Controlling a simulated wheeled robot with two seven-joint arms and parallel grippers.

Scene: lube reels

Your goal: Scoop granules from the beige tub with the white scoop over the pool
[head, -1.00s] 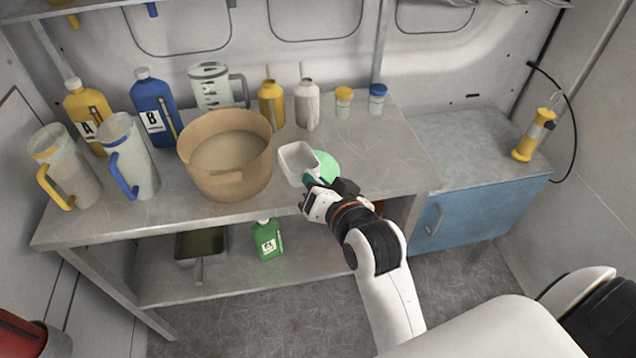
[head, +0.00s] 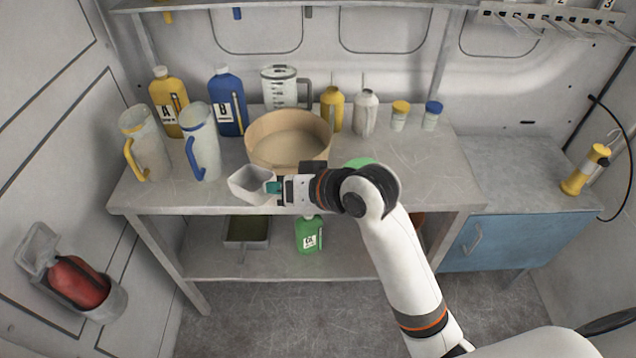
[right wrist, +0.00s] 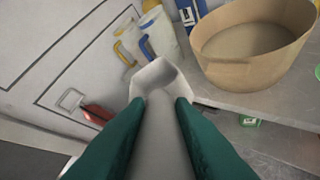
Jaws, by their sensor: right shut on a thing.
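The beige tub (head: 290,150) stands on the bench with pale granules (head: 290,142) inside. It also shows at the upper right of the right wrist view (right wrist: 250,72). My right gripper (head: 274,188) is shut on the handle of the white scoop (head: 250,182), in front of and left of the tub near the bench's front edge. In the right wrist view the scoop (right wrist: 160,78) points away between the two green fingers; whether it holds granules I cannot tell. A green round thing (head: 360,162), perhaps the pool, is mostly hidden behind my right arm. My left gripper is not in view.
Yellow-trimmed (head: 143,145) and blue-trimmed (head: 201,145) jugs stand left of the tub. Bottles A (head: 168,100) and B (head: 227,100), a clear jug (head: 280,88) and small bottles line the back. A green bottle (head: 309,236) stands on the lower shelf.

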